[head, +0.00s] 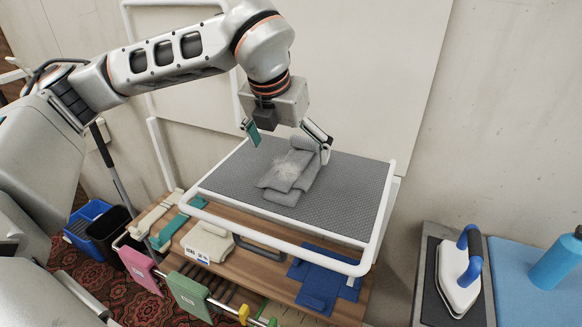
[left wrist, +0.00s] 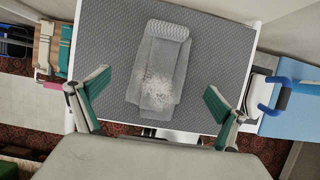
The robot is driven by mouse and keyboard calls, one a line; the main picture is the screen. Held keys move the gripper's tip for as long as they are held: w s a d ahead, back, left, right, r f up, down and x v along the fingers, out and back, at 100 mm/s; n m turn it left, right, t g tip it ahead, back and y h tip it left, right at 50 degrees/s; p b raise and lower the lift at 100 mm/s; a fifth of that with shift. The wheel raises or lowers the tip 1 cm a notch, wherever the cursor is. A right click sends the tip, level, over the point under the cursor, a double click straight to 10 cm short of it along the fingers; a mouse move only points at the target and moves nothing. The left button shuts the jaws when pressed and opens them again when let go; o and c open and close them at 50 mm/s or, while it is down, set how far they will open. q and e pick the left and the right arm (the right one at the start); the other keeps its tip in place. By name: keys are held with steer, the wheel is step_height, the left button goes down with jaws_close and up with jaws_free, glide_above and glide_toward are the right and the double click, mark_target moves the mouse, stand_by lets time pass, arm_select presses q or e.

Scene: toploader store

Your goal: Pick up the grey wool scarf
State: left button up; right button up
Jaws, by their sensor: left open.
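The grey wool scarf (head: 290,172) lies folded on a grey textured tray top with a white rail frame (head: 350,190). One end is rolled and a whitish, fuzzy patch shows on it. In the left wrist view the scarf (left wrist: 160,62) lies between and beyond the fingers, rolled end farthest away. My left gripper (head: 288,138) is open above the scarf, its fingers spread wide to either side. My right gripper is not in view.
A wooden shelf below holds a blue folded cloth (head: 322,283) and a cream item with a label (head: 208,242). Blue and black bins (head: 88,222) stand at the left. An iron (head: 458,275) and a blue bottle (head: 556,262) stand at the right. A wall is behind.

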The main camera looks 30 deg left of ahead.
mark_target(291, 164)
arm_select(q)
steer(key=x, duration=0.5)
steer(key=shift+s+f, duration=0.2)
steer(key=shift+s, duration=0.05)
steer(key=c, duration=1.3)
